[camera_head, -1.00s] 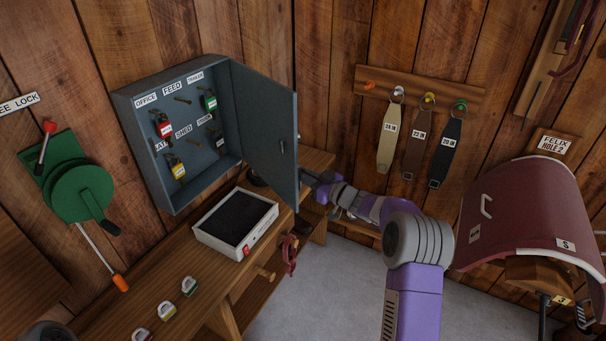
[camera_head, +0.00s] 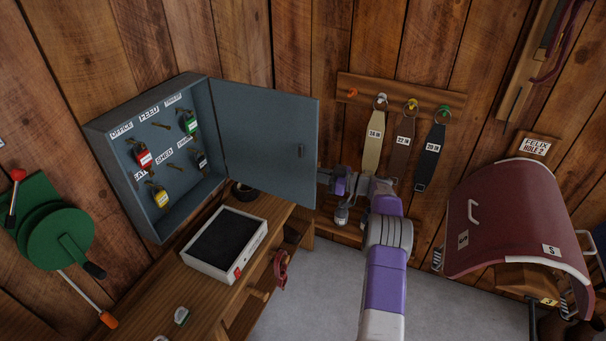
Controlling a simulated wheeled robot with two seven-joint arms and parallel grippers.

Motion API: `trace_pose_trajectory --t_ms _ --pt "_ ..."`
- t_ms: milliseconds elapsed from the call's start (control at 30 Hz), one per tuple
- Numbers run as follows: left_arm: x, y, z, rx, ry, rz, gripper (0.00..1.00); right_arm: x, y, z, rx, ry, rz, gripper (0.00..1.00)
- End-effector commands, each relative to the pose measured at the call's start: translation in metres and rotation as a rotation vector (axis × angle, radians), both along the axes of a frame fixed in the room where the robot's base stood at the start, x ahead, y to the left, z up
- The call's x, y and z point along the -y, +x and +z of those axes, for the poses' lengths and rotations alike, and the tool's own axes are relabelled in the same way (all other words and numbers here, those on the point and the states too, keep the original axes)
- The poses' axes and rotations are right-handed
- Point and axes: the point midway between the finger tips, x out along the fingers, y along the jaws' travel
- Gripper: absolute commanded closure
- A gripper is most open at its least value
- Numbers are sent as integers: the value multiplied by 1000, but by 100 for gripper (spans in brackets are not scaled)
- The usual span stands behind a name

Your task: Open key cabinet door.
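The grey key cabinet (camera_head: 106,152) hangs on the plank wall at the left, with labelled hooks and several tagged keys inside. Its door (camera_head: 262,128) stands wide open, swung out to the right, with its inner face toward me. A small dark latch piece (camera_head: 301,151) shows near the door's free edge. My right gripper (camera_head: 326,178) is at the door's lower free edge, partly hidden behind it. I cannot tell whether its fingers touch the door or how far apart they are. My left gripper is not in view.
A wooden bench below the cabinet holds a white tray-like box with a dark top (camera_head: 228,243) and a small padlock (camera_head: 181,316). A green reel (camera_head: 60,236) is on the left wall. Straps (camera_head: 402,148) hang behind my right arm. A maroon saddle-shaped piece (camera_head: 515,215) stands at the right.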

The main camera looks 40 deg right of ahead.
Motion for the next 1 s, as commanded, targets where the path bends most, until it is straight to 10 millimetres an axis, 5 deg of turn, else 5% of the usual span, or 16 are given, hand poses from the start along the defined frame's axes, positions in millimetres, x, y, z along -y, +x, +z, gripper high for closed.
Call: trace_pose_trajectory --t_ms 567,600,733,1000 --pt "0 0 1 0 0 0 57 2 -1 3 9 10 18 100" --pt "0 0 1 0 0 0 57 2 -1 3 9 10 18 82" --pt "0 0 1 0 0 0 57 4 -3 2 7 7 14 63" --pt "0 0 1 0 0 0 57 7 -5 1 4 4 9 63"
